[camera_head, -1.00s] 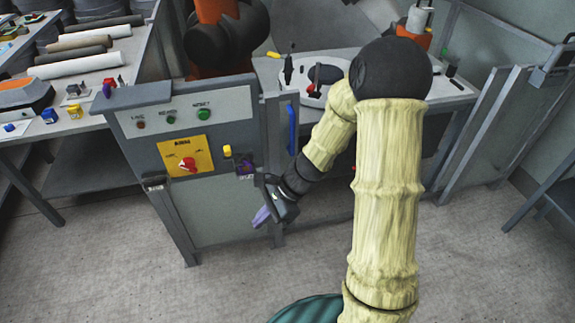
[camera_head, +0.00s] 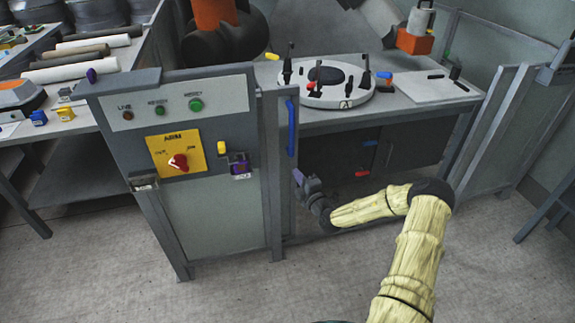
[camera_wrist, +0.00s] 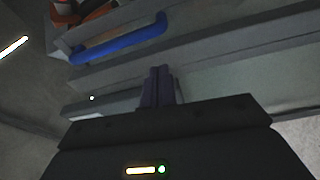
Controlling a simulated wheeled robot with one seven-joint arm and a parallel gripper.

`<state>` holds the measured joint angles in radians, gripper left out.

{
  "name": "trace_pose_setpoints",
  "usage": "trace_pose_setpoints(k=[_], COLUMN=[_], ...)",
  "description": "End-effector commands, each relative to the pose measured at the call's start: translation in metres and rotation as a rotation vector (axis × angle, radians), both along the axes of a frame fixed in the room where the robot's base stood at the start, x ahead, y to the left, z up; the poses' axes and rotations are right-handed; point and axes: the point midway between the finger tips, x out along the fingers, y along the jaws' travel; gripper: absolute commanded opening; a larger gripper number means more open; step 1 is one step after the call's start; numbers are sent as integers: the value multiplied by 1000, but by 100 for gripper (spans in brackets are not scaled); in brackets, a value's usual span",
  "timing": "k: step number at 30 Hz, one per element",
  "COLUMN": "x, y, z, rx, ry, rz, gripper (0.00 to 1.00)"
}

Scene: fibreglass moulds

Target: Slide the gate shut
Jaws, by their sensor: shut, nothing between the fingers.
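The gate (camera_head: 278,165) is a grey framed piece standing beside the control panel, with a vertical blue handle (camera_head: 291,128) on its edge. An open gap lies to its right, before the workbench. My gripper (camera_head: 298,177) is shut and empty, just below and slightly right of the handle's lower end. In the wrist view my closed fingers (camera_wrist: 158,84) point at the grey frame, and the blue handle (camera_wrist: 120,40) lies beyond them to the upper left. The fingers do not hold the handle; whether they touch the frame I cannot tell.
A control panel (camera_head: 180,125) with buttons and a red switch on a yellow plate stands left of the gate. A bench with a round white mould fixture (camera_head: 325,88) lies behind the gap. Grey fence panels (camera_head: 510,120) stand at right. The floor in front is clear.

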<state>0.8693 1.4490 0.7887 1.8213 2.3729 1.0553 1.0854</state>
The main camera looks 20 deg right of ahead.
Motion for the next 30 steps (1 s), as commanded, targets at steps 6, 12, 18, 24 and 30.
trace_pose_setpoints(k=[6, 12, 18, 24, 30], x=[1, 3, 20, 51, 80], y=[-6, -5, -1, 5, 10], z=[-3, -3, -2, -1, 0], rx=[24, 22, 19, 18, 19], ry=[7, 6, 6, 2, 5], rz=[-23, -21, -20, -19, -19], gripper=[0, 0, 0, 0, 0])
